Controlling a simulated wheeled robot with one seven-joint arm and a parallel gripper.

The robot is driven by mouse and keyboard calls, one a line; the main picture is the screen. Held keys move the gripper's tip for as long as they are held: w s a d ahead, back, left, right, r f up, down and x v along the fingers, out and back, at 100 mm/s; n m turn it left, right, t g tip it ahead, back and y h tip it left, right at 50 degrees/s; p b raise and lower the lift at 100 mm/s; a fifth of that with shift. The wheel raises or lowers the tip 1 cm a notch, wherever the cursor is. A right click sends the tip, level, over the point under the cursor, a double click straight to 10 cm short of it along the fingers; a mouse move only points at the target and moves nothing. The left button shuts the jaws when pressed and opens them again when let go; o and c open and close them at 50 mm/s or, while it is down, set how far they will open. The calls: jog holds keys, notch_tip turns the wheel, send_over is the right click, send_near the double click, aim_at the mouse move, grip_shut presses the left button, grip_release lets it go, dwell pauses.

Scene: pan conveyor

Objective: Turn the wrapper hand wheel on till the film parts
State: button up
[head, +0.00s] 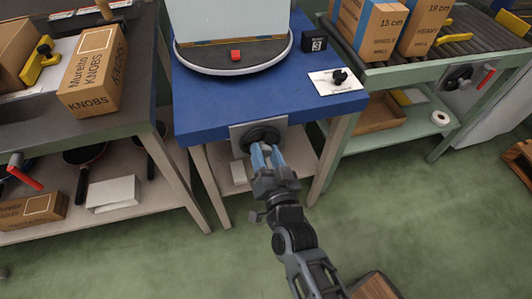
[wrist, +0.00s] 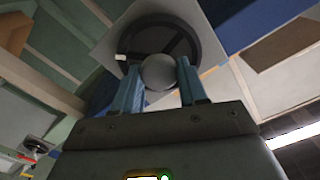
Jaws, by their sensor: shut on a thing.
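The wrapper hand wheel (head: 262,139) is a dark spoked wheel on a light plate at the front of the blue table. In the wrist view the wheel (wrist: 190,43) shows its rim and spokes, with a round grey knob (wrist: 158,72) in front. My gripper (head: 266,152) reaches up to the wheel, and its two blue fingers (wrist: 157,82) are shut on the round knob, one on each side. On the blue table (head: 205,112) stands a pale wrapped block (head: 230,18) on a round turntable (head: 235,67). A red piece (head: 236,55) lies at its front. I cannot tell whether the film is whole.
A counter on the left holds a Murello knobs box (head: 93,72). A roller conveyor (head: 460,48) with cartons (head: 374,28) stands on the right. A card with a dark knob (head: 337,80) lies on the blue table. The green floor (head: 150,255) in front is mostly clear.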

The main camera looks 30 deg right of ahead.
jog(key=o, duration=1)
jog(key=shift+s, duration=0.1)
jog(key=shift+v, duration=3.8)
jog(key=s+a+r+n+g+y+p, duration=0.1)
jog(key=s+r+n+p, duration=0.1)
jog(key=s+r, duration=0.35)
jog(key=s+a+r+n+y+p, duration=0.1)
jog(key=s+r, duration=0.1)
jog(key=s, duration=0.7)
jog(key=s+d+r+n+y+p, duration=0.1)
jog(key=s+r+n, duration=0.1)
jog(key=s+r, duration=0.1)
jog(key=s+d+r+n+g+y+p, duration=0.1)
jog(key=s+d+r+n, duration=0.1)
jog(key=s+r, duration=0.2)
jog(key=s+d+r+n+y+p, duration=0.1)
jog(key=s+r+n, duration=0.1)
jog(key=s+r, duration=0.2)
jog(key=shift+d+r+y, duration=0.2)
jog(key=shift+r+y, duration=0.1)
jog(key=shift+r, duration=0.5)
